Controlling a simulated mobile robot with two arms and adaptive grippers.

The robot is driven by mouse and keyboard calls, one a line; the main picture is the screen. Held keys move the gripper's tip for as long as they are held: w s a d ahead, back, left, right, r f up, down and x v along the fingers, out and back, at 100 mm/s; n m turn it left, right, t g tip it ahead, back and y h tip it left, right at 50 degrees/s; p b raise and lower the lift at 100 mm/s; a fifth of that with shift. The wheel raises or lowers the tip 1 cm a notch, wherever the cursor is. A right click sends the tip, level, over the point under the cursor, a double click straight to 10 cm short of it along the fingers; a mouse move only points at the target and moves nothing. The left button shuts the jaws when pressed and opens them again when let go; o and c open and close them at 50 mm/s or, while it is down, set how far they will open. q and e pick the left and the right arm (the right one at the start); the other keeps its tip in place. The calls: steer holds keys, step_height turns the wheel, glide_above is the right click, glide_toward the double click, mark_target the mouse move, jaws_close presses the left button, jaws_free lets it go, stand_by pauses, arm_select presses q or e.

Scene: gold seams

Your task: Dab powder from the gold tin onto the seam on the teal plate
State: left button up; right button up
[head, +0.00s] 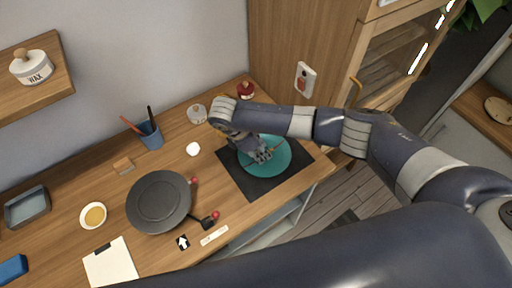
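The teal plate (270,168) lies on a black mat (235,178) at the right part of the desk. A thin golden line (283,147), perhaps the seam, shows on it beside my fingers. My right gripper (263,155) comes in from the right and points down over the plate, hiding its upper left part. I cannot tell whether its fingers are open, shut, or holding something thin, or whether they touch the plate. A small round white dish with gold-coloured contents (94,215), perhaps the gold tin, stands at the desk's left. My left gripper is not in view.
A dark round pan (159,201) lies mid-desk, with red-knobbed parts beside it. A blue pen cup (150,136), a white round item (193,149), a glass jar (196,114) and a red-lidded jar (245,90) stand behind. A clipboard (110,264) lies in front.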

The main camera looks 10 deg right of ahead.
steer(key=shift+d, duration=0.25)
steer(key=shift+w+d+f, duration=0.1)
steer(key=shift+w+d, duration=0.2)
steer(key=shift+w, duration=0.2)
steer(key=shift+d+p, duration=0.45)
steer(key=shift+d, duration=0.65)
steer(key=shift+w+d, duration=0.2)
steer(key=shift+w, duration=0.3)
steer(key=shift+d+p, duration=0.65)
steer(key=shift+d, duration=0.15)
steer(key=shift+w+a, duration=0.2)
steer(key=shift+w, duration=0.1)
steer(key=shift+s+a, duration=0.1)
steer(key=shift+s+p, duration=0.15)
steer(key=shift+p, duration=0.35)
